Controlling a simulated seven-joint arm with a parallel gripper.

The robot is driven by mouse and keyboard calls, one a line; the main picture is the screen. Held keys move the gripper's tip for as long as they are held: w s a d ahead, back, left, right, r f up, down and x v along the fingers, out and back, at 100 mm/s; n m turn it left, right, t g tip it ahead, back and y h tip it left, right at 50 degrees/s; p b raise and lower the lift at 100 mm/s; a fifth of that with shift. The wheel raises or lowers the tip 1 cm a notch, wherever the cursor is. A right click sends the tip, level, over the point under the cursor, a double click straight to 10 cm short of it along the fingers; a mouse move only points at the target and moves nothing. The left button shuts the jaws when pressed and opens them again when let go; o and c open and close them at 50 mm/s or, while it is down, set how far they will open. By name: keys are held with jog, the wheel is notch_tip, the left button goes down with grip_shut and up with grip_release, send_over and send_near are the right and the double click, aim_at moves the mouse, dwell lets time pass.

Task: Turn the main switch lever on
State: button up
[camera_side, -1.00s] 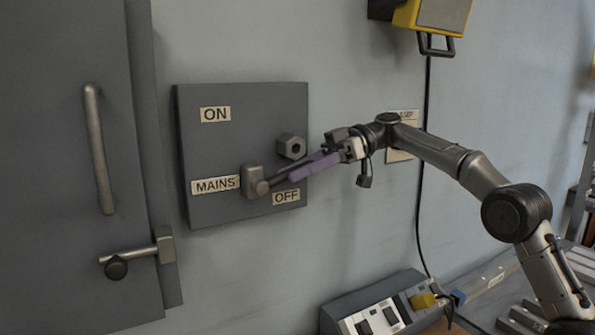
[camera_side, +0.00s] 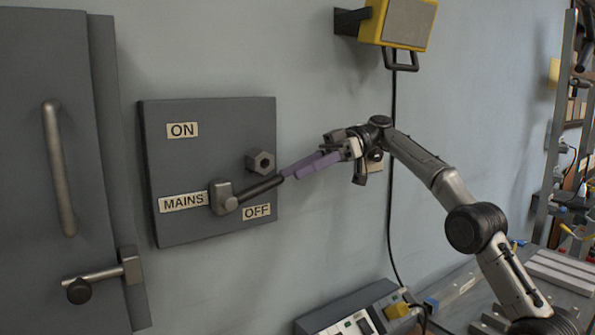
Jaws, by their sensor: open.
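The dark grey mains panel (camera_side: 163,228) hangs on the wall with labels ON above, MAINS at left and OFF at lower right. Its switch lever (camera_side: 258,188) has a grey pivot block (camera_side: 222,198) and a dark bar that points right and slightly up, just above the OFF label (camera_side: 256,211).
A grey cabinet with a vertical handle (camera_side: 60,170) and a latch (camera_side: 105,274) stands at left. A yellow box (camera_side: 403,22) hangs above, its cable running down the wall. A control console (camera_side: 350,312) stands below. The wall between panel and console is clear.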

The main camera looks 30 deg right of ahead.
jog(key=c, duration=0.3)
jog(key=shift+d+f+m, duration=0.1)
jog(key=shift+f+m, duration=0.25)
jog(key=shift+m, duration=0.35)
jog(key=c, duration=0.3)
jog(key=f+m, duration=0.1)
jog(key=m, duration=0.1)
jog(key=f+m+g+y, duration=0.1)
jog(key=m, duration=0.1)
jog(key=m+y, duration=0.1)
jog(key=m, duration=0.2)
jog(key=shift+d+f, duration=0.4)
grip_shut()
jog(key=m+t+y, duration=0.5)
jog(key=m+y, duration=0.2)
jog(key=m, duration=2.3)
send_near(255, 191)
jog(key=a+f, duration=0.2)
jog(key=shift+w+a+r, duration=0.2)
jog(key=shift+w+r, duration=0.05)
jog(key=shift+r, duration=0.45)
jog(key=shift+w+a+r, duration=0.15)
jog(key=shift+w+r, duration=0.05)
jog(key=shift+r, duration=0.55)
jog(key=shift+w+a+r, duration=0.2)
jog(key=shift+w+r, duration=0.05)
jog(key=shift+r, duration=0.45)
